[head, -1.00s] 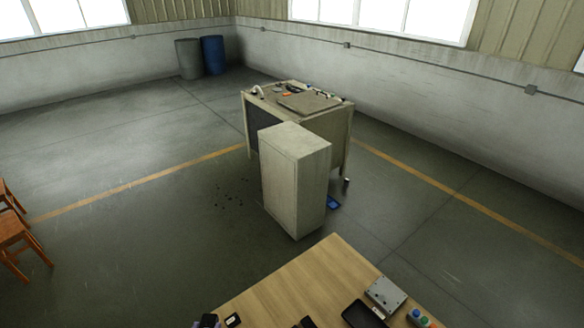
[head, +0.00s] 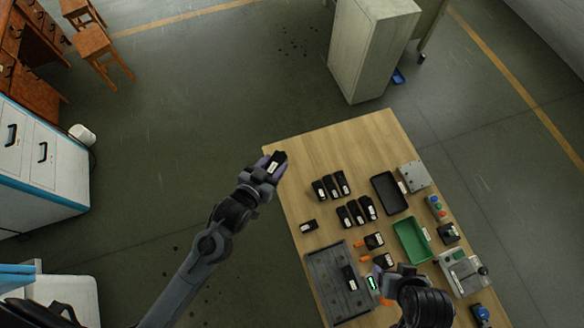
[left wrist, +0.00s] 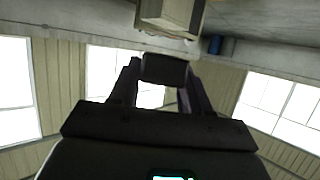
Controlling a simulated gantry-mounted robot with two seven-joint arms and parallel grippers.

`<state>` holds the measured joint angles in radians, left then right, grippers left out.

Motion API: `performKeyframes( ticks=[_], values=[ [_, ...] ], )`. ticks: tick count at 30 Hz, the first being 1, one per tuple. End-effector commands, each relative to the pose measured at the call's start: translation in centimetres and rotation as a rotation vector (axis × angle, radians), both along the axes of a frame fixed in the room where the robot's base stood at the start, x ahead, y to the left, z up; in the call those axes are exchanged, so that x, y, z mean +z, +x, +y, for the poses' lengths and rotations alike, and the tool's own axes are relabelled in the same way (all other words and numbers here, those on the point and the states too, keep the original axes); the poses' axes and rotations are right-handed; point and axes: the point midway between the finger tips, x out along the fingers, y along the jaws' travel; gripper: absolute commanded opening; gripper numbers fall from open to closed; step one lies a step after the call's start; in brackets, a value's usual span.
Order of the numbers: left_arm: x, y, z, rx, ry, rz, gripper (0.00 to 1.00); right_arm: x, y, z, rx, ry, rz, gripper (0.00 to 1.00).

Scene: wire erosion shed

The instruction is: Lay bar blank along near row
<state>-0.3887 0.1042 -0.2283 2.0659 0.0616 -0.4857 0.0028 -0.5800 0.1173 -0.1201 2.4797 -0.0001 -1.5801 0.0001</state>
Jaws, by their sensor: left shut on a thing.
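My left gripper (head: 270,168) is shut on a black bar blank (head: 277,160) with a pale label, held by the table's left edge. The left wrist view shows the dark blank (left wrist: 163,68) between the two fingers (left wrist: 156,85). On the table, black labelled blanks stand in two rows: a farther row (head: 330,187) of three and a nearer row (head: 356,211) of several. Another blank (head: 308,226) lies alone to their left. My right gripper (head: 382,272) is low over the table beside the grey tray; its jaws are too small and hidden to read.
The wooden table (head: 330,145) has bare room at its far end. A grey tray (head: 325,270) holds a dark block.

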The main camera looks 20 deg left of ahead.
Motion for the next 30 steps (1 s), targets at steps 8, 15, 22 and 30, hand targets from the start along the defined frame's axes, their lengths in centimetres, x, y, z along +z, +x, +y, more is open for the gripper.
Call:
performKeyframes(
  ticks=[8,15,22,30],
  values=[
    [-11.8,-0.7,-7.4,-0.355,0.001,-0.003,0.0,-6.5,0.0,0.1,-0.001,0.003,-0.001,0.72],
    [-19.4,-0.4,-10.6,-0.58,0.002,-0.007,0.0,-12.8,0.0,0.0,-0.002,0.001,0.003,0.72],
    [-25.2,0.7,-11.8,-0.732,0.003,-0.007,0.0,-18.7,0.0,-0.1,0.003,-0.004,0.0,0.72],
    [-29.7,3.7,-11.8,-0.831,0.003,-0.008,0.0,-25.4,0.0,-0.2,0.005,-0.008,0.0,0.72]
  ],
)
